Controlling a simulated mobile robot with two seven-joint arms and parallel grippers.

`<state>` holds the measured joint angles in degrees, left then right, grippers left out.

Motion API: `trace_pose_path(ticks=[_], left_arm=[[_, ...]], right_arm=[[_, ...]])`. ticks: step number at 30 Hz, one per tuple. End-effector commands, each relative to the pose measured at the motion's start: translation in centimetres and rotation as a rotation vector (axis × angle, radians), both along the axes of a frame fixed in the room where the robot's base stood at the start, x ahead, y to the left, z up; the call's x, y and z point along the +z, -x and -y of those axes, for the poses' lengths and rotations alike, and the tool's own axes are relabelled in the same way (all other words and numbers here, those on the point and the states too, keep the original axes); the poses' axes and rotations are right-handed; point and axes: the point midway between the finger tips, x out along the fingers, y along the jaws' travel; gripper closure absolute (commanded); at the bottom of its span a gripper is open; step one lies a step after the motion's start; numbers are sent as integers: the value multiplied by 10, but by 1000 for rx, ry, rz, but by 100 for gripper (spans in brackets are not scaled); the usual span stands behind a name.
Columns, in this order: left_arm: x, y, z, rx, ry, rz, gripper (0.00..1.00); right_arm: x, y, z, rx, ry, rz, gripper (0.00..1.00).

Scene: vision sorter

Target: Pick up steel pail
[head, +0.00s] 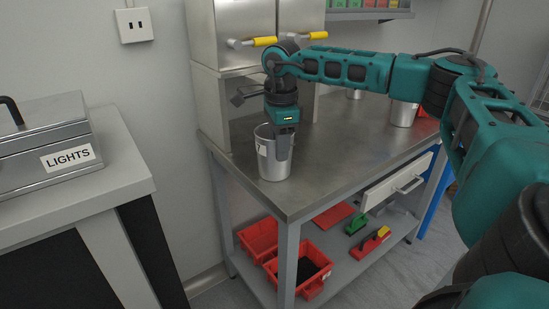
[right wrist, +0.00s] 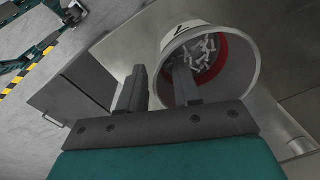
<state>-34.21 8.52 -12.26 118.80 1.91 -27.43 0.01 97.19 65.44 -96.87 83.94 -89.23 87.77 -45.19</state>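The steel pail (head: 271,160) stands upright near the front left corner of the steel bench, with a white label marked with a dark numeral. In the right wrist view the pail (right wrist: 252,75) shows a red inner band and small pale pieces inside. My right gripper (head: 281,155) is at its rim, pointing down. In the right wrist view the right gripper (right wrist: 157,85) is open: one finger is inside the pail and the other outside, with the wall between them and a gap showing. My left gripper is not in view.
Other metal pails (head: 403,113) stand farther back on the bench (head: 335,160). A steel cabinet (head: 228,35) with yellow handles is behind the pail. Red bins (head: 318,284) are on the lower shelf. A box marked LIGHTS (head: 40,150) sits on the left counter.

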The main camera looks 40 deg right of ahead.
Motion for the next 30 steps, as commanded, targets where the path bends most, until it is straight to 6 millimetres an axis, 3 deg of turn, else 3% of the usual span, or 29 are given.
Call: trace_pose_path(ticks=[4,12,22,30], left_arm=[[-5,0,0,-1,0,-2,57],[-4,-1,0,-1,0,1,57],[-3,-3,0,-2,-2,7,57],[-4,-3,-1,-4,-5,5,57]], right_arm=[[-17,-1,0,-1,0,0,67],[-18,-1,0,-1,0,0,68],[-18,-1,0,-1,0,1,100],[-18,-1,0,-1,0,1,100]])
